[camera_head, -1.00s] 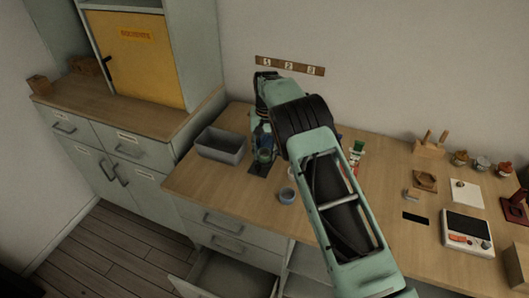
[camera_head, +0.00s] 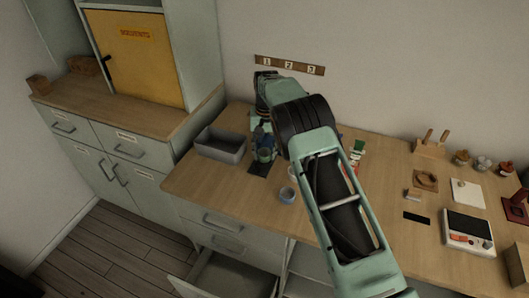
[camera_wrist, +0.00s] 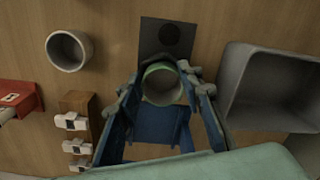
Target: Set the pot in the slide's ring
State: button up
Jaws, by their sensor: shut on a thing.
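My gripper (camera_wrist: 160,88) is shut on a small green-rimmed pot (camera_wrist: 162,67), whose open mouth faces the wrist camera. In the head view my gripper (camera_head: 264,153) is at the back left of the worktop, with its blue fingers around the pot. A dark flat plate (camera_wrist: 148,50) with a darker round patch (camera_wrist: 169,34) lies just beyond the pot in the wrist view. I take it for the slide and its ring. The pot overlaps the plate's near edge in that view. I cannot tell the pot's height above it. The plate (camera_head: 258,170) also shows in the head view.
A grey open bin (camera_head: 221,147) stands close left of my gripper in the head view. A grey cup (camera_head: 287,195) stands near the front edge. A wooden block with white pieces (camera_wrist: 76,105) and a red box (camera_wrist: 18,97) show in the wrist view. A drawer below is open.

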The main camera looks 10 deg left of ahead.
jog(key=shift+f+b, duration=0.25)
jog(key=shift+b, duration=0.1)
dwell(0.6)
jog(key=o, duration=0.9)
jog(key=shift+c, duration=0.2)
jog(key=shift+r, duration=0.1)
jog(key=shift+d+r+p, duration=0.1)
jog(key=shift+r+p, duration=1.1)
jog(key=shift+r, duration=1.3)
notch_tip(320, 180, up, 12)
